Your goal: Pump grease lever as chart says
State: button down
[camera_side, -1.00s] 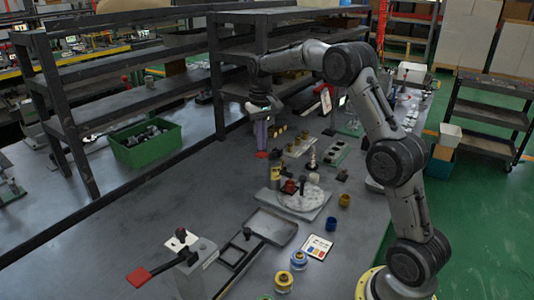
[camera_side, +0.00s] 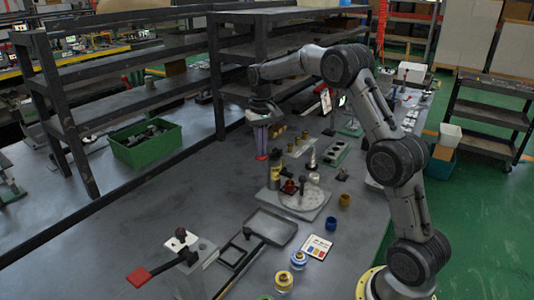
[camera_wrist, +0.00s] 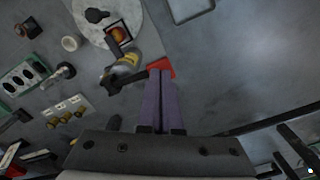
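My gripper (camera_side: 263,153) points down with its purple fingers together; in the wrist view its fingertips (camera_wrist: 161,75) lie at a red pad (camera_wrist: 162,67). The red pad (camera_side: 262,158) is the end of a dark lever on a small yellow and black pump (camera_side: 273,174), also in the wrist view (camera_wrist: 124,65). The fingertips look to be on or just above the pad; contact cannot be told. A card with coloured squares (camera_side: 317,246), possibly the chart, lies on the bench; its marks are too small to read.
A round pale plate (camera_side: 302,197) carries small parts next to the pump. A larger red-handled lever (camera_side: 138,277) stands at front left. A grey tray (camera_side: 272,225), blue cup (camera_side: 331,223) and green bin (camera_side: 145,147) are around. The bench left of the pump is clear.

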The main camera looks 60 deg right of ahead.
jog(key=shift+f, duration=1.25)
jog(key=shift+d+r, duration=0.1)
jog(key=shift+r, duration=2.25)
